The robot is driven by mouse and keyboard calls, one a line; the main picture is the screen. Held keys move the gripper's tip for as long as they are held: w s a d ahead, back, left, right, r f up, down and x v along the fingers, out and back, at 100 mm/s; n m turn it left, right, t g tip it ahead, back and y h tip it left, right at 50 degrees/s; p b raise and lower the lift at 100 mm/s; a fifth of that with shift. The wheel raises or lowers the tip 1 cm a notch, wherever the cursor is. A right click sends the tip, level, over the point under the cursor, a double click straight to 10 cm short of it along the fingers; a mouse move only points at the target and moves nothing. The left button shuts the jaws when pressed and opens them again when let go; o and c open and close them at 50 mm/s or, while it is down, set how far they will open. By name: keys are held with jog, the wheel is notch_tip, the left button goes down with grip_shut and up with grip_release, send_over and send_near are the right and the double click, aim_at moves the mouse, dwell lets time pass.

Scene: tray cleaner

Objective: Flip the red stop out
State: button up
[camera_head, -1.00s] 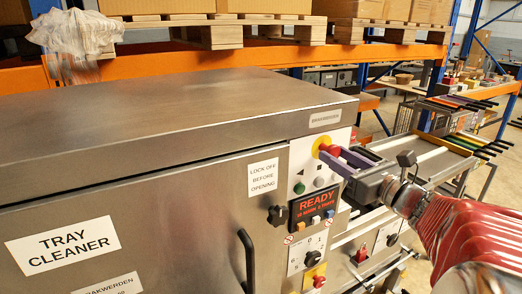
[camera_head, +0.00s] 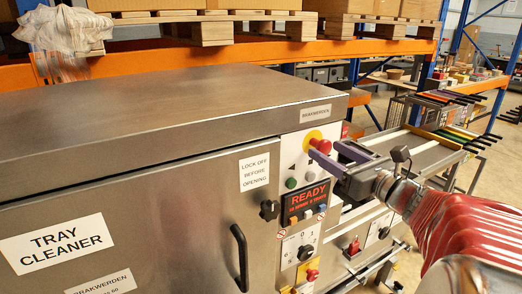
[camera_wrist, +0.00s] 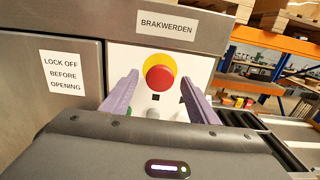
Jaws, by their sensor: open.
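A red mushroom button (camera_head: 324,146) on a yellow round plate (camera_head: 311,137) sits at the top of the machine's white control panel. In the wrist view the red button (camera_wrist: 160,78) shows whole, between and beyond my purple fingers. My gripper (camera_head: 328,153) is open and empty in front of the upper panel. In the wrist view my gripper (camera_wrist: 160,88) has one finger on each side of the button. I cannot tell whether the fingers touch the panel. Lower down are a red switch (camera_head: 353,247) and a second red button on yellow (camera_head: 312,274).
The steel tray cleaner (camera_head: 150,125) fills the left. Its panel holds a READY display (camera_head: 309,198), small buttons and a black knob (camera_head: 269,210). A black door handle (camera_head: 240,255) stands out. A conveyor (camera_head: 425,158) lies behind my gripper, and orange racking (camera_head: 180,55) behind the machine.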

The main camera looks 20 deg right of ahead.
jog(key=s+d, duration=0.1)
jog(key=s, duration=1.2)
jog(key=shift+s+d, duration=0.2)
jog(key=shift+d, duration=0.2)
jog(key=w+a+f+n+g+y, duration=0.2)
jog(key=a+f+n+g, duration=0.3)
jog(key=a+f+n, duration=0.35)
jog(key=w+a+f+n+g+y, duration=0.1)
jog(key=w+a+f+n+g, duration=0.3)
jog(key=a+f+n, duration=0.5)
jog(key=s+a+n+g+h, duration=0.1)
jog(key=s+a+n+h, duration=0.1)
jog(key=n, duration=0.6)
jog(key=s+a+r+n+g+h, duration=0.1)
jog(key=s+a+n+g+h, duration=0.1)
jog(key=s+a+n, duration=0.3)
jog(key=s+n+h, duration=0.1)
jog(key=s+n, duration=0.1)
jog(key=n, duration=0.2)
jog(key=shift+a+r+h, duration=0.15)
jog(key=shift+h, duration=0.15)
